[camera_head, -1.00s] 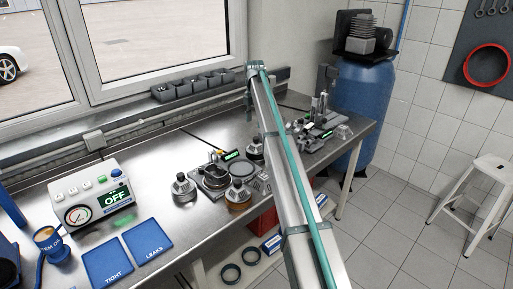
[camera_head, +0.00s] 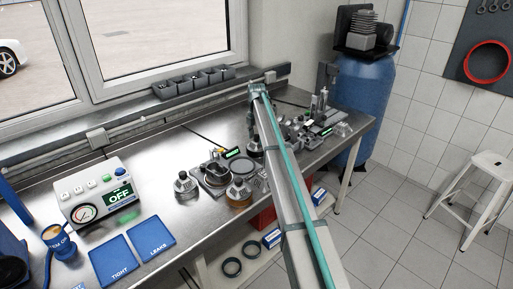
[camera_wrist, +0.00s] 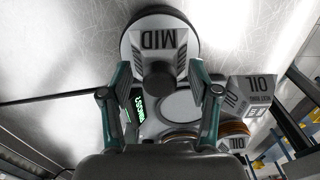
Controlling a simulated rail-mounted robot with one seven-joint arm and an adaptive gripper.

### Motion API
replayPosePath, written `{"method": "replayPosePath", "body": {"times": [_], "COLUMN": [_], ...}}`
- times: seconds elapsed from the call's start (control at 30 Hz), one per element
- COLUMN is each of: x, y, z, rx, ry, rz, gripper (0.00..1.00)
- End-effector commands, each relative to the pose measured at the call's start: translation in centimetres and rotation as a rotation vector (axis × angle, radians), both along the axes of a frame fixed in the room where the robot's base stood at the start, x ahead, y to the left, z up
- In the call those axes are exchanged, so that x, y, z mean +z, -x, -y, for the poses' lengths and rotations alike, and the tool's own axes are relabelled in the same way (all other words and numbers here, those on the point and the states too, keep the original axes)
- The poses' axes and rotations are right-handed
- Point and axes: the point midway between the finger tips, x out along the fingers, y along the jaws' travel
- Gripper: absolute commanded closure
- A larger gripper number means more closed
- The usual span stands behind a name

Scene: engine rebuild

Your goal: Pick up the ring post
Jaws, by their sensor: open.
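A ring post labelled MID (camera_wrist: 160,40) with a dark knob and a round base fills the upper middle of the wrist view. In the head view a grey post (camera_head: 256,150) stands on the bench beside my arm, partly hidden by it. My gripper (camera_wrist: 161,76) is open, one finger on each side of the dark knob. I cannot tell whether the fingers touch it. In the head view the fingers are mostly hidden. Two more posts stand on the bench, at the left (camera_head: 184,186) and at the front (camera_head: 239,192).
A fixture with a lit display (camera_head: 232,153) and a round plate (camera_wrist: 180,106) stands close by. A part marked OIL (camera_wrist: 257,87) is at the right in the wrist view. A tester (camera_head: 95,198) and blue mats (camera_head: 114,262) lie left; small bins (camera_head: 195,83) line the window side.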

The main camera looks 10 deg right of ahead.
Motion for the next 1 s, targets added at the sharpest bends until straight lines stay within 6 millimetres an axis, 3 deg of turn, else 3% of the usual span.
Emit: {"method": "replayPosePath", "body": {"times": [0.13, 0.5, 1.0], "x": [0.01, 0.05, 0.22], "y": [-0.02, -0.01, -0.04], "z": [-0.01, -0.01, -0.01], "rx": [0.000, 0.000, 0.000], "ry": [0.000, 0.000, 0.000], "rz": [0.000, 0.000, 0.001], "gripper": [0.42, 1.00, 1.00]}}
